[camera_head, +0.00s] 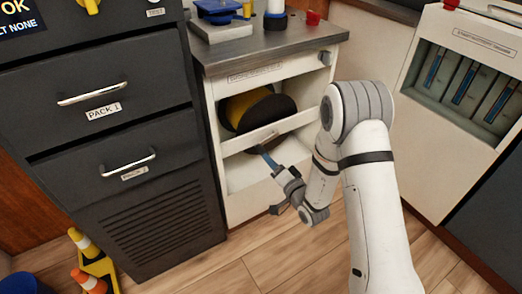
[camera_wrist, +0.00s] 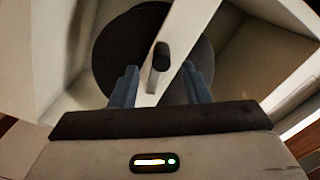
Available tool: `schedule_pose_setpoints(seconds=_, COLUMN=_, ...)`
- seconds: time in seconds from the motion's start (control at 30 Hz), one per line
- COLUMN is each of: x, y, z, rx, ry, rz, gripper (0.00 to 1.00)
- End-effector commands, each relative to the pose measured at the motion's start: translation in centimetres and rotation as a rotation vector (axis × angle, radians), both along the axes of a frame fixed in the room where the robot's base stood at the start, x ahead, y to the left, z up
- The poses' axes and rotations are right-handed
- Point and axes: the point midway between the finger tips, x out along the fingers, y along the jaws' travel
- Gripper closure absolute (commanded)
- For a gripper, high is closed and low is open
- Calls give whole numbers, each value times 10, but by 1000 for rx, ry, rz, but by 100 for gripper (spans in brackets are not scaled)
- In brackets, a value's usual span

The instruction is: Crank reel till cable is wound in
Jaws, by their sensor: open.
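The reel (camera_head: 257,108) lies in the upper opening of a white cabinet, with a yellow band and a dark round face. The wrist view shows its dark disc (camera_wrist: 115,50) behind a slanting pale bar. A dark oval knob-like part (camera_wrist: 160,56) shows on that bar; I cannot tell whether it is the crank handle. My gripper (camera_head: 267,156) is at the cabinet front, just below the reel, its blue fingers apart. In the wrist view the fingers (camera_wrist: 160,90) straddle the bar's lower end, with the knob-like part beyond the tips. No loose cable is distinguishable.
The white cabinet (camera_head: 212,95) has a pale rail (camera_head: 295,124) across its front below the reel. Dark drawers with metal handles (camera_head: 92,93) stand at left. A white unit with several slots (camera_head: 427,130) is at right. Wooden floor (camera_head: 225,262) is clear in front.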

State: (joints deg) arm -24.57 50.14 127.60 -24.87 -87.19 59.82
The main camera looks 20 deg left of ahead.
Motion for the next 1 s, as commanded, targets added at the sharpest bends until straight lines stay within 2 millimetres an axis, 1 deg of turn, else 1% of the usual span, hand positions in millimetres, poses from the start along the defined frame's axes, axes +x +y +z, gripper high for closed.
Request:
schedule_pose_setpoints(seconds=0.07, x=1, y=5, z=-2, rx=15, ry=-1, rz=7, gripper=57)
schedule_pose_setpoints(seconds=0.17, x=8, y=15, z=-2, rx=20, ry=-4, rz=8, gripper=57)
schedule_pose_setpoints(seconds=0.4, x=34, y=44, z=-2, rx=20, ry=-4, rz=7, gripper=57)
schedule_pose_setpoints(seconds=0.53, x=43, y=54, z=-2, rx=17, ry=-3, rz=6, gripper=57)
schedule_pose_setpoints(seconds=0.7, x=49, y=60, z=-1, rx=16, ry=-2, rz=5, gripper=57)
schedule_pose_setpoints(seconds=0.9, x=49, y=59, z=0, rx=16, ry=-1, rz=4, gripper=57)
schedule_pose_setpoints(seconds=1.0, x=49, y=59, z=0, rx=16, ry=-2, rz=3, gripper=65)
